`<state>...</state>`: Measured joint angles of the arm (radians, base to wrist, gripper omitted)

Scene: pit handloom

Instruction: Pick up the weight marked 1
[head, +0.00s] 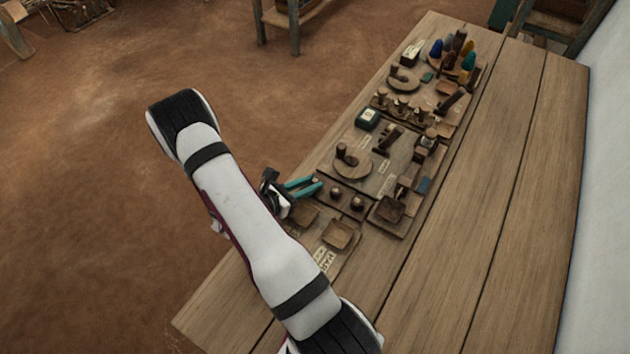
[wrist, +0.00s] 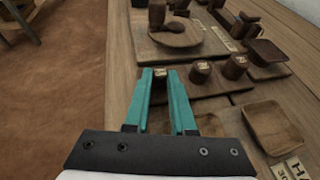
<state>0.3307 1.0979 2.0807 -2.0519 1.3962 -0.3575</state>
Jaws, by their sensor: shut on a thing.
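My gripper (wrist: 161,76) has its two teal fingers closed on a small weight (wrist: 160,73) with a pale label on top. The label is too small to read. The weight is at the left end of the dark weight board (wrist: 215,84), and I cannot tell whether it is lifted clear. Two more small dark weights stand on the board to the right: one in the middle (wrist: 200,71) and one at the right (wrist: 235,66). In the head view my gripper (head: 318,184) reaches the board from the left, and the held weight is hard to make out there.
A round wooden dish (head: 352,165) with an upright peg stands behind the board. A square wooden tray (head: 340,234) lies in front, and another (head: 391,209) lies to the right. Several spools, bottles and blocks crowd the back. The right side of the table (head: 500,190) is clear.

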